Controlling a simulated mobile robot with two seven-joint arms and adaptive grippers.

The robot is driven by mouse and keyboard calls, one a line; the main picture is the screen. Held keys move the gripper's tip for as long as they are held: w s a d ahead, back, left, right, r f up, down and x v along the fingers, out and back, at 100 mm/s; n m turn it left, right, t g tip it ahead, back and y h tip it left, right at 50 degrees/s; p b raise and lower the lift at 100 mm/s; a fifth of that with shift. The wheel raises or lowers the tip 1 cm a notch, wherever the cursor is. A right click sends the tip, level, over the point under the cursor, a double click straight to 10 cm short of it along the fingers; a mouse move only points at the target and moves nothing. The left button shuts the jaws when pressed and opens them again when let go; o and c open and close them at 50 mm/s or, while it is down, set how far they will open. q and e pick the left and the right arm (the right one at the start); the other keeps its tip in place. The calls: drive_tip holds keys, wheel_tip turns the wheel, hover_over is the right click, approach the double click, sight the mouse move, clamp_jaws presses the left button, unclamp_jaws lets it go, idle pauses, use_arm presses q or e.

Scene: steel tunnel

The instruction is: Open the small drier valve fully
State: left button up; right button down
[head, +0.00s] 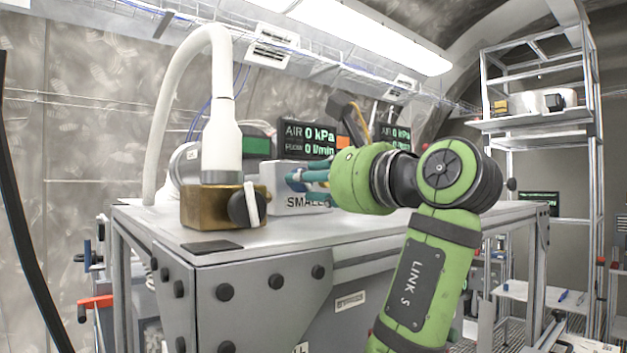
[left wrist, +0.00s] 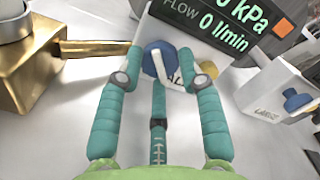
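The small drier is a white box (head: 278,200) lettered "SMALL", partly covered, on the grey bench. Its valve is a round blue knob with a white lever (left wrist: 158,62), in the middle of the left wrist view. My left gripper (head: 305,177) reaches the box from the right in the head view. In the left wrist view its teal fingers (left wrist: 168,72) are spread, one on each side of the knob and a third below. I see nothing held between them; whether a finger touches the knob I cannot tell. My right gripper is not in view.
A brass block (head: 200,210) with a white hose and dark knob stands left of the box. A display (head: 303,134) behind reads 0 kPa and 0 l/min. A box lettered "LARGE" (left wrist: 262,92) with a blue knob stands to the right in the wrist view.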

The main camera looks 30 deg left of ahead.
use_arm(q)
drive_tip(key=shift+w+f+n, duration=0.1)
drive_tip(key=shift+f+n, duration=0.1)
drive_tip(key=shift+n, duration=0.2)
drive_tip(key=n+b, duration=0.1)
drive_tip(key=n, duration=0.1)
drive_tip(key=shift+n, duration=0.3)
drive_tip(key=shift+r+n+b, duration=0.2)
drive_tip(key=shift+n+b, duration=0.2)
drive_tip(key=shift+n, duration=1.1)
drive_tip(key=shift+r+n, duration=0.15)
drive_tip(key=shift+n, duration=0.15)
drive_tip(key=o, duration=1.1)
drive_tip(key=shift+o, duration=0.2)
drive_tip(key=shift+w, duration=0.3)
drive_tip(key=shift+s+d, duration=0.25)
drive_tip(key=shift+d, duration=0.05)
drive_tip(key=v, duration=1.1)
drive_tip(key=shift+d, duration=0.15)
